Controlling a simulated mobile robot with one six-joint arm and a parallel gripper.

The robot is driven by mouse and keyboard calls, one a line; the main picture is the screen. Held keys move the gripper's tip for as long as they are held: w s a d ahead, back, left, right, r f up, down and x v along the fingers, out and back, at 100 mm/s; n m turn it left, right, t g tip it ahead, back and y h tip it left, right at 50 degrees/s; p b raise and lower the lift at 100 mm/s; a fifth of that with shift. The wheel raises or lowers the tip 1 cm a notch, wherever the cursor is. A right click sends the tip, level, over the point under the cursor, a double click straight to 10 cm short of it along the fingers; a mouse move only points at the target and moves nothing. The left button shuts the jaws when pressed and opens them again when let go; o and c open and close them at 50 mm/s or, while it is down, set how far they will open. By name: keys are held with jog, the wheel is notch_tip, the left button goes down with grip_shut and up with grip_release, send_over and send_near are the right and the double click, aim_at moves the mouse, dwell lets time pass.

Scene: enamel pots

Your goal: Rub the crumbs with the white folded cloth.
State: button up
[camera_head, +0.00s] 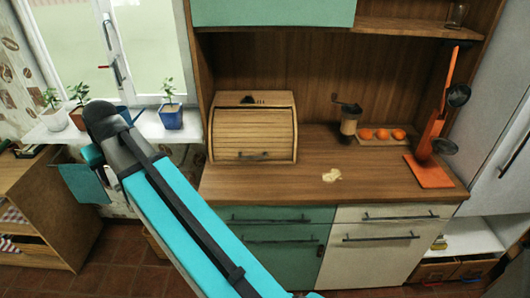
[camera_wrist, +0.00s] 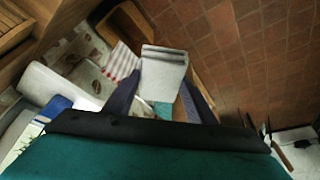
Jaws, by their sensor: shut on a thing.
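The white folded cloth (camera_wrist: 163,68), with grey stripes near its top edge, is held between the fingers of my gripper (camera_wrist: 161,98) in the wrist view. My arm reaches away to the left, toward the window side, so the gripper and cloth are well apart from the crumbs. I cannot make out the cloth in the head view, and the crumbs do not show in the wrist view.
A wooden bread box (camera_head: 253,133) stands left on the counter. A coffee grinder (camera_head: 349,120), oranges (camera_head: 381,134) on a board and an orange utensil stand (camera_head: 430,172) are behind and right of the crumbs. Potted plants (camera_head: 171,116) line the windowsill. Bare counter surrounds the crumbs.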

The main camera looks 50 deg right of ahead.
jog(key=shift+w, duration=0.35)
jog(key=shift+a, duration=0.15)
